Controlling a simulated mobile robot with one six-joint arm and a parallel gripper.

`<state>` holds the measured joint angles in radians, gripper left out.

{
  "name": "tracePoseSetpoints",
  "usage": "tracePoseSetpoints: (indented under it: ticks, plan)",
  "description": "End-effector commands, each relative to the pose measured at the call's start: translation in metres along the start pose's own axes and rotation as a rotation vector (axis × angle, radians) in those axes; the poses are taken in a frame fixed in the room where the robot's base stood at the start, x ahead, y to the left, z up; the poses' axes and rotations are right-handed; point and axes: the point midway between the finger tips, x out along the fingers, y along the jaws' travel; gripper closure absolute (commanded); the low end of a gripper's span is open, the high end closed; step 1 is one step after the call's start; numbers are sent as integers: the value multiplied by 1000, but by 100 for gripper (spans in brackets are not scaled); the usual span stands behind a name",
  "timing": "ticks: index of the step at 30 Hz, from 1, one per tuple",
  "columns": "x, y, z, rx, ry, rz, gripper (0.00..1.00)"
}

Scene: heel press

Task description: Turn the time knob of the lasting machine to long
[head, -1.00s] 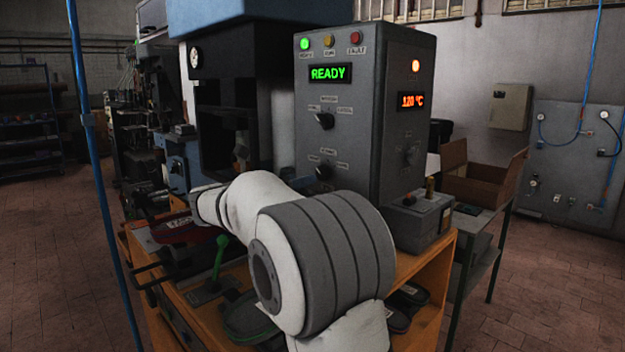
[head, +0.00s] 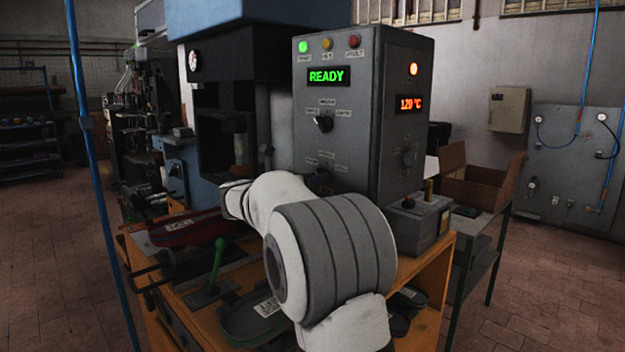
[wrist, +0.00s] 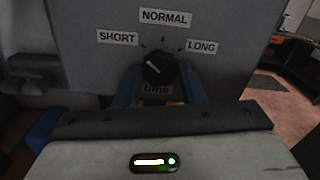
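The lasting machine's grey control box (head: 350,60) stands in the middle of the head view, with a green READY display lit. In the wrist view the black time knob (wrist: 158,68) is on its panel (wrist: 220,25), under the labels SHORT (wrist: 117,37), NORMAL (wrist: 166,17) and LONG (wrist: 202,46). A pale mark on the knob seems to lean up-left, toward SHORT. My gripper (wrist: 159,88) is open, its blue fingers left and right of the knob's lower part. Whether they touch it I cannot tell. In the head view my arm hides the gripper and partly covers the lower knob.
Another knob (head: 323,122) sits higher on the same panel. An orange display (head: 410,103) reads 120 °C on the box's right side. A green-handled lever (head: 217,262) stands left of my arm on the bench. A cardboard box (head: 480,185) lies to the right.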

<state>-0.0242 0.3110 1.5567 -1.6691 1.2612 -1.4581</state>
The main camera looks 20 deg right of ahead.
Motion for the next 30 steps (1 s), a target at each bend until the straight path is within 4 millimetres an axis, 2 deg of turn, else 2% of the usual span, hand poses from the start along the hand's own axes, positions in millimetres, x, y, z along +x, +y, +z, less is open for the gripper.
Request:
tracePoseSetpoints:
  ticks: [1,9,20,30]
  plan:
    - [0,0,0,0,0,0,68]
    - [0,0,0,0,0,0,88]
    - [0,0,-1,74,0,0,88]
    - [0,1,-3,339,1,0,88]
